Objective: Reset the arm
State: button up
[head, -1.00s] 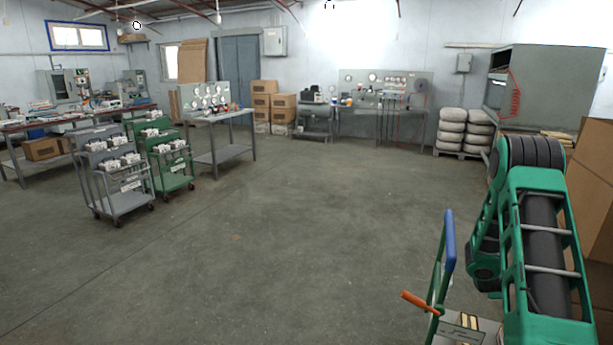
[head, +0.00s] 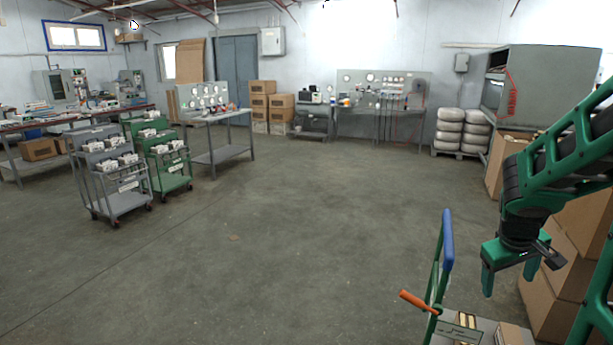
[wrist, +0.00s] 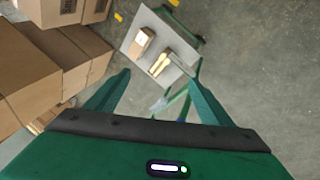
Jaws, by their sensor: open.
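My gripper (head: 512,275) hangs at the right of the head view, fingers pointing down and spread apart, with nothing between them. In the wrist view my gripper (wrist: 160,95) shows its two green fingers wide apart. Beyond them is a cart (head: 447,258) with green posts, a blue handle bar and an orange lever. In the wrist view its grey top (wrist: 137,22) holds a small cardboard box (wrist: 142,42) and yellowish wooden pieces (wrist: 160,63). The gripper is above and to the right of the cart in the head view, apart from it.
Stacked cardboard boxes (head: 560,285) stand close beside my arm at the right; they also show in the wrist view (wrist: 40,65). Carts with white items (head: 122,203) and a workbench (head: 222,155) stand at the left. The middle floor (head: 300,230) is clear.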

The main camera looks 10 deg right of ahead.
jog(key=s+a+r+m+g+y, duration=0.1)
jog(key=s+a+m+y, duration=0.1)
jog(key=s+a, duration=0.6)
jog(key=s+a+r+m+g+y, duration=0.1)
jog(key=s+a+r+m+y, duration=0.1)
jog(key=s+a, duration=0.6)
jog(key=shift+s+r+m, duration=0.25)
jog(key=shift+s+m, duration=0.45)
jog(key=shift+s, duration=0.2)
